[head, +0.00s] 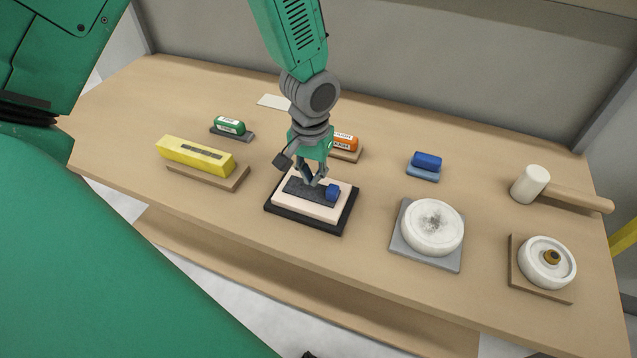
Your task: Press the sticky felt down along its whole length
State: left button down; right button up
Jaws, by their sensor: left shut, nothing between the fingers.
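The felt appears to be the dark grey strip (298,188) lying lengthwise on a cream block (284,203). The block sits on a black base (310,223) near the table's front edge. A small blue piece (333,193) is at the strip's right end. My left gripper (312,184) comes down from above, shut and empty, with its fingertips at the middle of the strip. I cannot tell whether they touch it. The fingers hide part of the strip. My right gripper is not in view.
A yellow block (195,154), a green labelled item (230,125) and an orange one (346,142) stand nearby. To the right are a blue block (427,161), a white round pad (432,226), a white wheel (546,262) and a mallet (531,183).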

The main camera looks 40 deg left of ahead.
aim_at(312, 191)
pick_arm(q)
jog(key=shift+f+b, duration=0.7)
jog(key=shift+f, duration=0.7)
jog(key=shift+f, duration=0.1)
dwell(0.5)
jog(key=shift+s, duration=0.1)
jog(key=shift+r+p, duration=1.45)
jog(key=shift+r, duration=0.1)
notch_tip(312, 191, up, 4)
jog(key=p, duration=0.4)
